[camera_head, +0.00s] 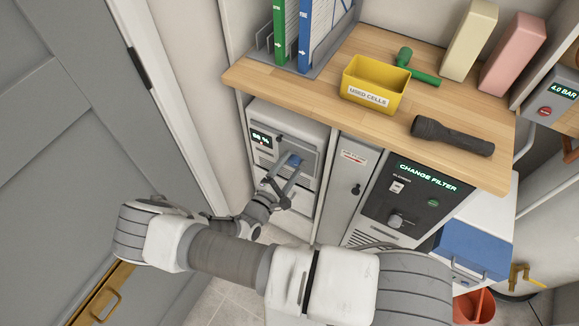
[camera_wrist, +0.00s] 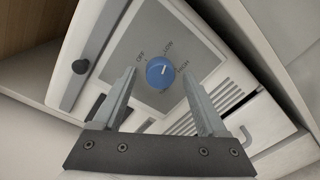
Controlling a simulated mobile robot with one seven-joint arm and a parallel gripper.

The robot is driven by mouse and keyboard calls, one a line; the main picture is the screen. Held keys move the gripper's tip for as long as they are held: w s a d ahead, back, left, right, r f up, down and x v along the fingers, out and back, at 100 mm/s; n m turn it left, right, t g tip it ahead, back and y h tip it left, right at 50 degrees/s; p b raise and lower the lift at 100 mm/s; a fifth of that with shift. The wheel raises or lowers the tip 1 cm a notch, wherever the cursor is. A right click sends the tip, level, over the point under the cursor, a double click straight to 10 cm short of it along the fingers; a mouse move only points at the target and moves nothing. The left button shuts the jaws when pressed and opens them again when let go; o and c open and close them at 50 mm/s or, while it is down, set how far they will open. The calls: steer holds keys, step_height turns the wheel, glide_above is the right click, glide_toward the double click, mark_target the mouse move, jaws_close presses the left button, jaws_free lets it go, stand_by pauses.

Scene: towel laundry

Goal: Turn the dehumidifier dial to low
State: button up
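The dehumidifier (camera_head: 310,187) is a pale cabinet under the wooden counter, with a grey panel and a small display reading a percentage. Its round blue dial (camera_wrist: 160,72) is ringed by the labels OFF, LOW and HIGH in the wrist view. A pale mark shows on the dial, but its exact setting is hard to read. The dial also shows in the head view (camera_head: 296,160). My gripper (camera_wrist: 158,78) is open, one finger on each side of the dial in the picture. I see gaps beside the dial; whether the tips reach its depth, I cannot tell.
The counter (camera_head: 380,117) above holds a yellow bin (camera_head: 375,85), a flashlight (camera_head: 452,135) and binders (camera_head: 300,35). A narrow grey cabinet (camera_head: 343,185) and a CHANGE FILTER unit (camera_head: 405,200) stand to the right. A grey door (camera_head: 70,150) is to the left.

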steer(key=v, duration=1.7)
steer(key=shift+s+p, duration=0.2)
steer(key=shift+p, duration=0.1)
steer(key=w+d+r+m+g+y+p, duration=0.1)
steer(key=d+r+m+g, duration=0.3)
steer(key=r, duration=0.5)
steer(key=w+d+r+m+g+p, duration=0.15)
steer(key=r+m+g, duration=0.3)
steer(key=r, duration=0.45)
steer(key=d+r+m+g+y+p, duration=0.1)
steer(key=d+r+m+g+p, duration=0.15)
steer(key=r+g, duration=0.45)
steer(key=s+d+r+m+t+y+p, duration=0.1)
steer(key=s+d+r+m+t+y, duration=0.1)
steer(key=r, duration=0.6)
steer(key=s+d+r+m+t+y+p, duration=0.1)
steer(key=s+d+r+m+t+y, duration=0.1)
steer(key=d+r, duration=0.3)
steer(key=s+d+r+m+t+y+p, duration=0.1)
steer(key=s+d+r+m+t+y, duration=0.1)
steer(key=r, duration=1)
steer(key=shift+s+d+r+m+t+y, duration=0.25)
steer(key=shift+s+d+t+y, duration=0.2)
steer(key=shift+s+d+y, duration=0.65)
